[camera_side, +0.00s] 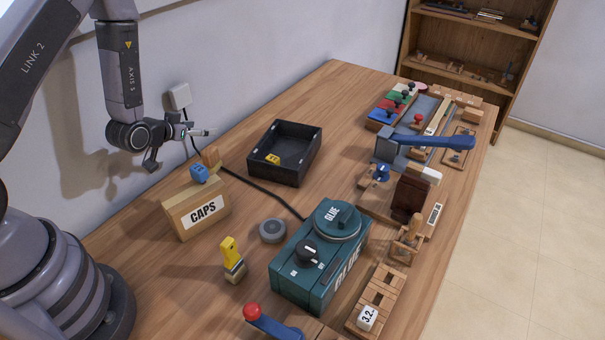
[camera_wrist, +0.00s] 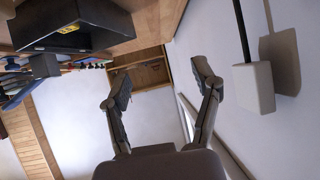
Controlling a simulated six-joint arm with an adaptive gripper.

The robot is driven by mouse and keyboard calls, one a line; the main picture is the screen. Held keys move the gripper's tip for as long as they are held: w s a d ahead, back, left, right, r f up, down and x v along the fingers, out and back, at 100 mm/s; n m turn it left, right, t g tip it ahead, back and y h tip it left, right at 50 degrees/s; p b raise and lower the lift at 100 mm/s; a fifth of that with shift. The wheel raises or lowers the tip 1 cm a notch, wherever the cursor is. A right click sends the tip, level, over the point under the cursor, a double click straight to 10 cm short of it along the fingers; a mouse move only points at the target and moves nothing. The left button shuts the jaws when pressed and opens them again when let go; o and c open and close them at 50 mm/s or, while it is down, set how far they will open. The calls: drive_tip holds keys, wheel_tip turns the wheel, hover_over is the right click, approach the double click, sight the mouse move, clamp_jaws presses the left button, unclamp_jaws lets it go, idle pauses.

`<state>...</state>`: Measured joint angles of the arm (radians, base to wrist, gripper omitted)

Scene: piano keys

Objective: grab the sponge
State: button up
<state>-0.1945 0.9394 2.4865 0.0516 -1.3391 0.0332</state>
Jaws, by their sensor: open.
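No thing in view is clearly a sponge. A small yellow block with dark marks (camera_side: 272,159) lies in the open black tray (camera_side: 305,160) on the table; I cannot tell if it is the sponge. In the wrist view the yellow block (camera_wrist: 68,29) shows inside the tray at the top left. My gripper (camera_side: 182,148) is open and empty, in the air to the left of the tray and above the CAPS box. In the wrist view my gripper (camera_wrist: 163,85) has its fingers spread with nothing between them.
The CAPS box (camera_side: 190,215) with a blue block (camera_side: 200,173) on top stands below my gripper. A green GLUE box (camera_side: 300,275), a grey disc (camera_side: 272,230) and a yellow-handled stamp (camera_side: 233,258) stand nearer. A wall socket (camera_side: 180,97) with a cable is behind.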

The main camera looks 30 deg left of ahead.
drive_tip(key=t, duration=0.1)
approach(210, 148)
drive_tip(key=shift+w+d+f+n+y, duration=0.1)
drive_tip(key=shift+w+f+n+y, duration=0.25)
drive_tip(key=shift+w+f, duration=0.65)
drive_tip(key=x, duration=0.7)
drive_tip(key=shift+w+r, duration=0.2)
drive_tip(key=shift+w, duration=0.15)
drive_tip(key=shift+t, duration=0.3)
clamp_jaws()
drive_tip(key=shift+r, duration=0.15)
